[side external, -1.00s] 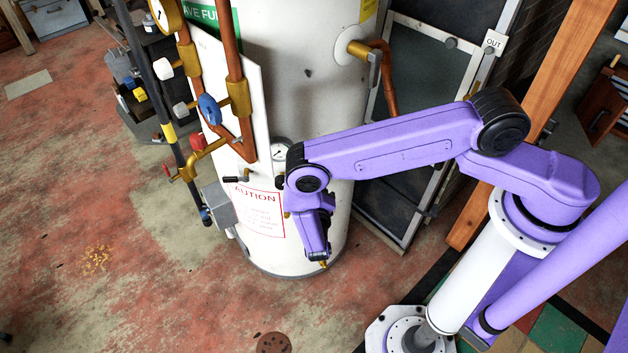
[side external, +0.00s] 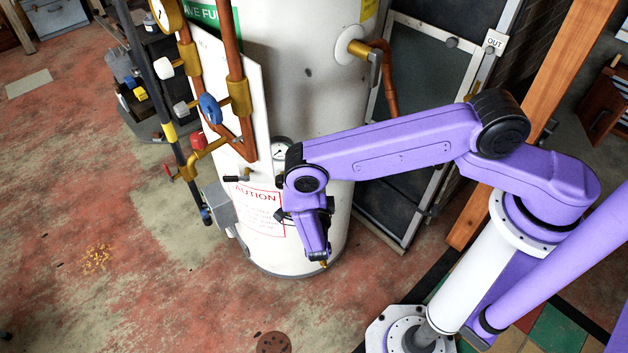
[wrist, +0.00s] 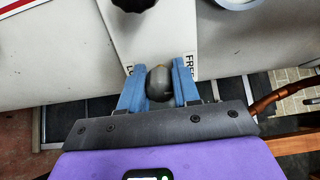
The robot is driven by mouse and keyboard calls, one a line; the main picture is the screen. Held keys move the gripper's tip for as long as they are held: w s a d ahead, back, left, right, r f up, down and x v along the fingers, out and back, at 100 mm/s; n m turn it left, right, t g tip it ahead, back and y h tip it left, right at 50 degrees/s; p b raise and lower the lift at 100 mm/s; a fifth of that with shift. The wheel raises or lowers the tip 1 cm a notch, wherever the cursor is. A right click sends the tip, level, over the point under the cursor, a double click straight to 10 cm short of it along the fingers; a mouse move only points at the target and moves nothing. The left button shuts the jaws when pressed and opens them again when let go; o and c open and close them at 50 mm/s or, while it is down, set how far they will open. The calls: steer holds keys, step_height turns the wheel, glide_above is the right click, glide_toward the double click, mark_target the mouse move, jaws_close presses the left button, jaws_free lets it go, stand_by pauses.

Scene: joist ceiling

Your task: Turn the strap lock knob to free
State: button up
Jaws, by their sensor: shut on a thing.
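The strap lock knob (wrist: 159,84) is a dark grey rounded knob in the wrist view, in front of a white plate (wrist: 150,45) on the tank. The word FREE (wrist: 189,66) is printed beside the right finger, and part of another word starting with L shows by the left finger. My gripper (wrist: 159,88) has its blue fingers closed on both sides of the knob. Which mark the knob points to is unclear. In the side view my gripper (side external: 281,215) is at the tank's lower front, and the knob is hidden.
The white tank (side external: 300,75) carries a gauge (side external: 282,150), a caution sign (side external: 257,207) and copper pipes with valves (side external: 236,95). The floor at left is open.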

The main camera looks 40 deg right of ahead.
steer(key=shift+a, duration=0.1)
stand_by(0.4)
steer(key=o, duration=1.1)
steer(key=shift+c, duration=0.2)
steer(key=v, duration=1.7)
steer(key=shift+s, duration=0.2)
steer(key=shift+a, duration=0.15)
